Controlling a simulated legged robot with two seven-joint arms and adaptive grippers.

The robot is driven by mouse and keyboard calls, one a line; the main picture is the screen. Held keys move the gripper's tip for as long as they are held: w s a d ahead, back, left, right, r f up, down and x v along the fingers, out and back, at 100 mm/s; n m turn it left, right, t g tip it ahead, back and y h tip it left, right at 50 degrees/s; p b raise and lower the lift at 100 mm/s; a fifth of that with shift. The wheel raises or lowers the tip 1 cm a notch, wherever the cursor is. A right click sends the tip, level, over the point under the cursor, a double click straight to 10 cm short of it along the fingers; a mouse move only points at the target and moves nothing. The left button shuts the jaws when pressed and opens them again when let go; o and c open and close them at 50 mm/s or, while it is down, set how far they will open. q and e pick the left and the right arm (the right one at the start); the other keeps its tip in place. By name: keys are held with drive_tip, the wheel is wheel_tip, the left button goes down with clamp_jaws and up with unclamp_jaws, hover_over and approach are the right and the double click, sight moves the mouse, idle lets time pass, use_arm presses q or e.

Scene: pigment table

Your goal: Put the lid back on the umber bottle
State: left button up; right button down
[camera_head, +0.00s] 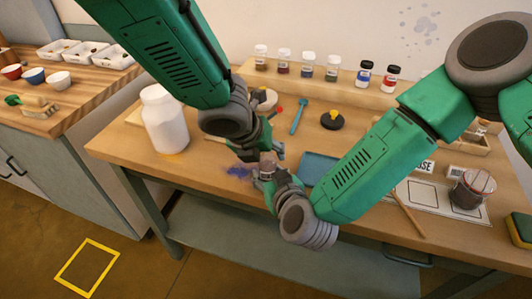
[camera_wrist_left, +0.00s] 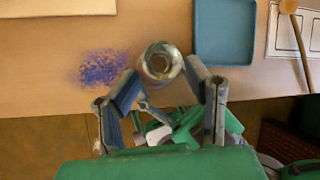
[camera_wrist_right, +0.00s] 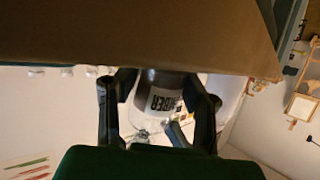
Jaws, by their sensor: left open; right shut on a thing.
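The umber bottle (camera_wrist_right: 158,98) is a small clear jar with dark contents and a white label, upside down in the right wrist view. My right gripper (camera_wrist_right: 160,86) is shut on its sides. In the left wrist view the bottle (camera_wrist_left: 161,62) shows from above, its round mouth looking uncovered. My left gripper (camera_wrist_left: 163,72) is open, its fingers apart on either side of the bottle in that view, holding nothing. In the head view both grippers meet around the bottle (camera_head: 268,160), near the table's front edge. I cannot pick out the umber lid for sure.
A purple powder patch (camera_wrist_left: 102,67) lies beside the bottle. A blue tray (camera_head: 318,168) is to its right, a large white jar (camera_head: 164,119) to the left. A black disc with a yellow knob (camera_head: 332,120) lies behind. Several capped bottles (camera_head: 308,66) line the back shelf.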

sight(266, 154)
use_arm(q)
drive_tip(key=shift+r, duration=0.1)
drive_tip(key=v, duration=0.3)
drive_tip(key=shift+r, duration=0.25)
drive_tip(key=shift+s+a+r, duration=0.15)
drive_tip(key=shift+s+a, duration=0.05)
drive_tip(key=shift+s, duration=0.05)
drive_tip(key=c, duration=0.7)
drive_tip(key=shift+w+d+f, duration=0.15)
drive_tip(key=shift+w+f, duration=0.1)
drive_tip(key=shift+f, duration=0.1)
drive_tip(key=shift+r, duration=0.1)
use_arm(e)
drive_tip(key=c, duration=0.9)
unclamp_jaws()
use_arm(q)
drive_tip(key=v, duration=0.4)
